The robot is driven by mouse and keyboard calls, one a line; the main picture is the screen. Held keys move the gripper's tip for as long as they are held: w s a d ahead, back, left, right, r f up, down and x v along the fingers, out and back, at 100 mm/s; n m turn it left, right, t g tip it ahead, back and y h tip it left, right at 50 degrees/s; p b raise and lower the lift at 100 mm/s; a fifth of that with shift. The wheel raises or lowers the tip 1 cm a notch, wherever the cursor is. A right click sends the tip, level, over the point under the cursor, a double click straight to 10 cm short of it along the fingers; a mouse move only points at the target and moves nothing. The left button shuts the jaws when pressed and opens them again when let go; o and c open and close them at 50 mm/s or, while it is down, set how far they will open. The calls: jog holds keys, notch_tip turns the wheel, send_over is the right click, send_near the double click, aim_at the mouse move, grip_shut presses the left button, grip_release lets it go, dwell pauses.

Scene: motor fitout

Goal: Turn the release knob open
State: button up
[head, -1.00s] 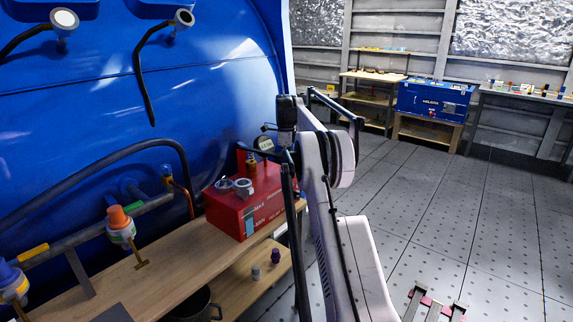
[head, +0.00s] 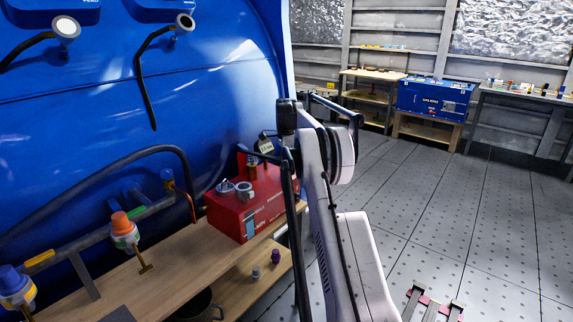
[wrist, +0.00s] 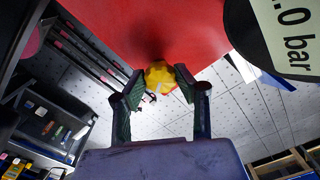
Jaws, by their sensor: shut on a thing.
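The release knob (wrist: 158,76) appears as a yellow, lobed knob against the red face of the red box in the wrist view. My gripper (wrist: 160,80) has its two green-padded fingers on either side of it, shut on it. The red box (head: 240,218) stands on the wooden bench in the head view. There my arm reaches the far side of the box, and the knob and fingertips are hidden behind the arm and box.
A round gauge (wrist: 285,35) reading in bar is close by at the upper right of the wrist view. Grey ring-shaped fittings (head: 244,190) sit on top of the box. The wooden bench (head: 170,285) and a large blue tank (head: 100,110) lie to the left. Open floor (head: 430,200) lies to the right.

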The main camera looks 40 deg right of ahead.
jog(key=n+p, duration=0.1)
jog(key=n, duration=0.3)
jog(key=shift+n, duration=0.3)
jog(key=n+p, duration=0.1)
jog(key=n, duration=0.3)
jog(key=shift+n, duration=0.3)
jog(key=n, duration=0.4)
jog(key=shift+s, duration=0.1)
jog(key=shift+n+p, duration=0.35)
jog(key=shift+n, duration=1.65)
jog(key=o, duration=1.1)
jog(key=shift+r, duration=0.1)
notch_tip(320, 180, up, 12)
jog(key=shift+f, duration=0.1)
